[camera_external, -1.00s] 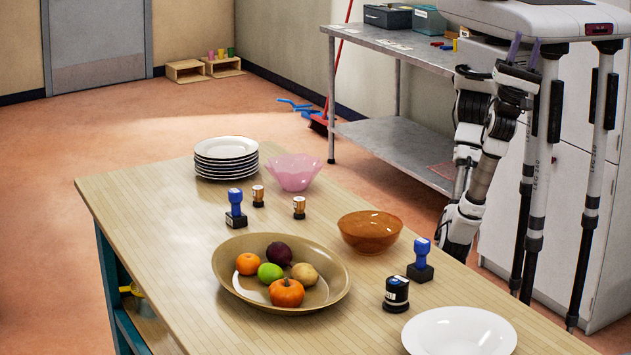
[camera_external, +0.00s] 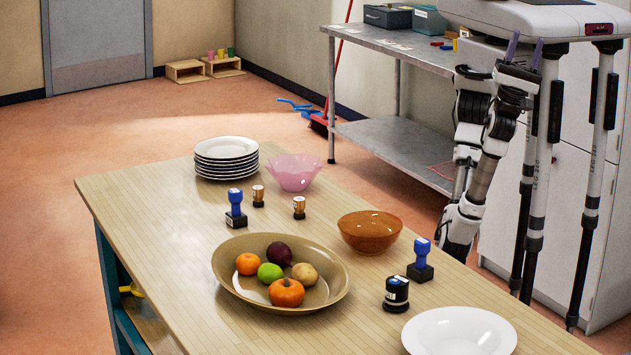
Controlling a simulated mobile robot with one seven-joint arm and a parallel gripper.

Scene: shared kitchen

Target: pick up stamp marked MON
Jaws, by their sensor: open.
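Several stamps stand upright on the wooden table. One with a blue handle and black base (camera_external: 236,208) is at the left, with two small wooden-handled stamps, one (camera_external: 258,196) behind it and one (camera_external: 299,208) to its right. A round black stamp (camera_external: 397,294) and another blue-handled stamp (camera_external: 421,261) are at the right, near the white bowl. Their markings are too small to read, so I cannot tell which says MON. My gripper (camera_external: 524,50) is raised beyond the table's right edge, its purple fingers apart and empty, away from all the stamps.
A fruit-filled tan dish (camera_external: 231,285), an orange bowl (camera_external: 370,232), a pink bowl (camera_external: 294,172), stacked plates (camera_external: 226,160) and a white bowl (camera_external: 460,333) stand on the table (camera_external: 150,215). A metal shelf table (camera_external: 400,50) is behind. The table's left part is clear.

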